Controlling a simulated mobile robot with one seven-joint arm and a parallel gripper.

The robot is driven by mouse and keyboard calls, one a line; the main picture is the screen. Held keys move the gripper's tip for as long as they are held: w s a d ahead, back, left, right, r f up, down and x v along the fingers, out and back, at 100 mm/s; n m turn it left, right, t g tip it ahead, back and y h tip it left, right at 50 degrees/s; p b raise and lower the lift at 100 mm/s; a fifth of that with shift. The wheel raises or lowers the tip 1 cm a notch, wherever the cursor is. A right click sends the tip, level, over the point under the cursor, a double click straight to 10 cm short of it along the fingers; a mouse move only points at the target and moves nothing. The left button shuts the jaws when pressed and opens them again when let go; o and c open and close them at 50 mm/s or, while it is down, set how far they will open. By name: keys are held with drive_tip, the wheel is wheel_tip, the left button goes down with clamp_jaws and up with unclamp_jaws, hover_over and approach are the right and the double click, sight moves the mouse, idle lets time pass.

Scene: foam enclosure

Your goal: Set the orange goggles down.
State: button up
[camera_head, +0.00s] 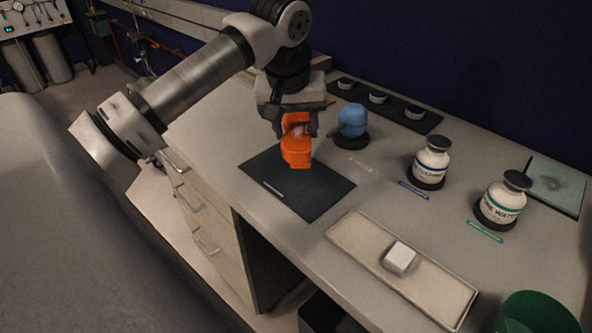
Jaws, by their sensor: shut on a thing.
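The orange goggles (297,155) are in my gripper (297,128), which points down over the table. My gripper is shut on the goggles' upper part, and its fingers partly hide them. The goggles hang upright above or at the upper right part of a dark rectangular mat (312,198) with a small pale label. I cannot tell whether their lower edge touches the mat.
A blue rounded object (352,121) on a dark base stands just right of the goggles. Two white bottles (431,160) (502,200) stand farther right. A beige tray (360,250) with a white block (399,258) lies in front. A green container (535,315) is at lower right.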

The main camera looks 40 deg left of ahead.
sight(293, 135)
wheel_tip(293, 135, down, 8)
drive_tip(key=b, duration=0.4)
drive_tip(key=shift+r, duration=0.4)
drive_tip(key=o, duration=1.1)
drive_tip(key=v, duration=1.2)
